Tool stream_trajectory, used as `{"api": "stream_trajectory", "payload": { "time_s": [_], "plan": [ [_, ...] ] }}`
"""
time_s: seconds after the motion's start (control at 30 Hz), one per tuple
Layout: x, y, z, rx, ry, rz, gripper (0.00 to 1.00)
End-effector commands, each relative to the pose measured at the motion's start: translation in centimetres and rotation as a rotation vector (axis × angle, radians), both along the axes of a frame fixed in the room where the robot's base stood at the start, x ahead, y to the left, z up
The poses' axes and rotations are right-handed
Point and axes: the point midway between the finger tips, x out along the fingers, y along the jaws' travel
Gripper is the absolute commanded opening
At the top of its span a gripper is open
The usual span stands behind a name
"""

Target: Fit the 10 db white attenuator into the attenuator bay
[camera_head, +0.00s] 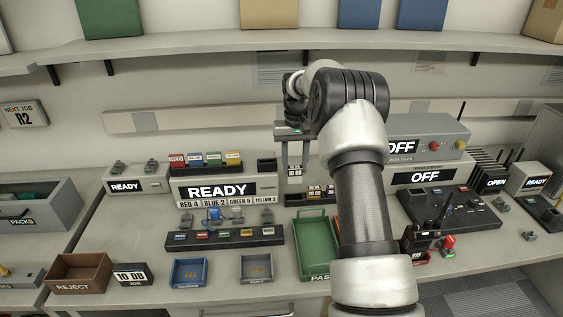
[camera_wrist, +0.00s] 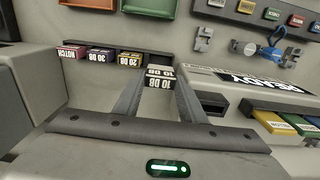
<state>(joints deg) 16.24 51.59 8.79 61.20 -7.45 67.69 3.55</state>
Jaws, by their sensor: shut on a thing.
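My gripper (camera_head: 295,168) is shut on the white 10 dB attenuator (camera_head: 295,171) and holds it above the bench. In the wrist view the attenuator (camera_wrist: 160,77) sits between the two fingertips, its white top and black 10 DB label showing. A dark open-topped socket (camera_head: 267,164) at the right end of the READY test unit looks like the attenuator bay. It shows in the wrist view (camera_wrist: 212,103) to the right of the held attenuator, apart from it. Its inside is too dark to read.
The attenuator rack (camera_head: 310,197) holds several labelled blocks beside my gripper. A green PASS tray (camera_head: 314,245), a blue tray (camera_head: 189,272) and a brown REJECT bin (camera_head: 79,272) stand nearer.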

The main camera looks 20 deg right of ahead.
Motion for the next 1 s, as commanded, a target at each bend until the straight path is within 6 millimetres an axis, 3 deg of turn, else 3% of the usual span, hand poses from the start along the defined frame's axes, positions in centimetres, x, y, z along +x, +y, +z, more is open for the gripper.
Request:
{"api": "stream_trajectory", "payload": {
  "time_s": [0.17,0.37,0.47,0.7,0.83,1.0],
  "plan": [
    [-0.2,0.4,1.3,0.000,0.000,0.006,0.14],
    [-2.8,3.3,2.9,0.001,0.002,0.044,0.14],
    [-5.5,5.7,3.9,0.002,0.001,0.079,0.14],
    [-13.9,10.7,5.6,0.001,-0.001,0.155,0.14],
    [-17.6,12.2,5.9,0.001,-0.001,0.181,0.14],
    [-20.1,13.0,5.9,0.001,-0.002,0.198,0.14]
  ]
}}
